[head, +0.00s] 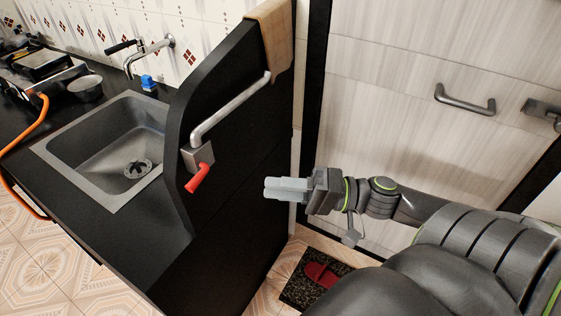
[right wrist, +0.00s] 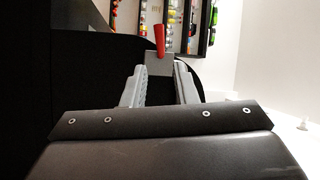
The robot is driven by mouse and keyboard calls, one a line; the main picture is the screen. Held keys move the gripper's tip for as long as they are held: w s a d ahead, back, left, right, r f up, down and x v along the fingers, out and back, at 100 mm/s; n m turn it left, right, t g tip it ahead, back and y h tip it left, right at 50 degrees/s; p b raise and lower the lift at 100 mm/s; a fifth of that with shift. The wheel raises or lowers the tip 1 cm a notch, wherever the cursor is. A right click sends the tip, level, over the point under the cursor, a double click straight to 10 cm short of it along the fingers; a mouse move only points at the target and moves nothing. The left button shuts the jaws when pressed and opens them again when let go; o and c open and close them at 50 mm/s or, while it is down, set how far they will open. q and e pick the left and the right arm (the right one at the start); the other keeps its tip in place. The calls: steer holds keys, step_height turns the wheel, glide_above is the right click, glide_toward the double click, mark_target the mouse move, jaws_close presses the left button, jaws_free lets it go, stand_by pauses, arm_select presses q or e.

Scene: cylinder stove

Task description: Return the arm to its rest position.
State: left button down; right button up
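My right arm (head: 425,207) comes in from the right in the head view. Its gripper (head: 268,188) points left toward the black side panel, to the right of the red valve handle (head: 199,178) and apart from it. In the right wrist view the two fingers (right wrist: 160,85) stand apart with nothing held between them. The red handle (right wrist: 160,40) and its metal block (right wrist: 158,61) show beyond the fingertips. My left arm and gripper are not in view.
A metal pipe (head: 230,107) runs along the black panel (head: 232,160). The sink (head: 75,175) is on the left. A pale door (head: 400,110) with a metal handle (head: 465,101) stands behind my arm. A dark mat (head: 298,281) with a red item lies on the floor.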

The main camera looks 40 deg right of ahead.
stand_by(0.5)
steer(key=w+d+f+h, duration=0.2)
steer(key=d+f+h, duration=0.15)
steer(key=f, duration=0.35)
steer(key=w+d+f+m+h, duration=0.1)
steer(key=d+f+h, duration=0.1)
steer(key=d+f, duration=0.35)
steer(key=w+d+f+h, duration=0.2)
steer(key=d+f+h, duration=0.1)
steer(key=f, duration=0.5)
steer(key=s+d+f+g+h, duration=0.1)
steer(key=s+d+f+h, duration=0.15)
steer(key=f, duration=0.65)
steer(key=s+d+f+g+h, duration=0.2)
steer(key=s+d+f, duration=0.1)
steer(key=f, duration=0.6)
steer(key=s+a+f+n+g+h, duration=0.1)
steer(key=s+a+f+n+g, duration=0.15)
steer(key=s+f, duration=0.7)
steer(key=s+a+f+n+g+h, duration=0.1)
steer(key=s+a+f+g, duration=0.25)
steer(key=s+f, duration=0.65)
steer(key=s+a+f+n+g, duration=0.2)
steer(key=s+a+f, duration=0.3)
steer(key=s+a, duration=0.2)
steer(key=shift+s+n+g, duration=0.3)
steer(key=shift+s+n, duration=0.05)
steer(key=shift+s, duration=0.15)
steer(key=shift+a+f, duration=0.1)
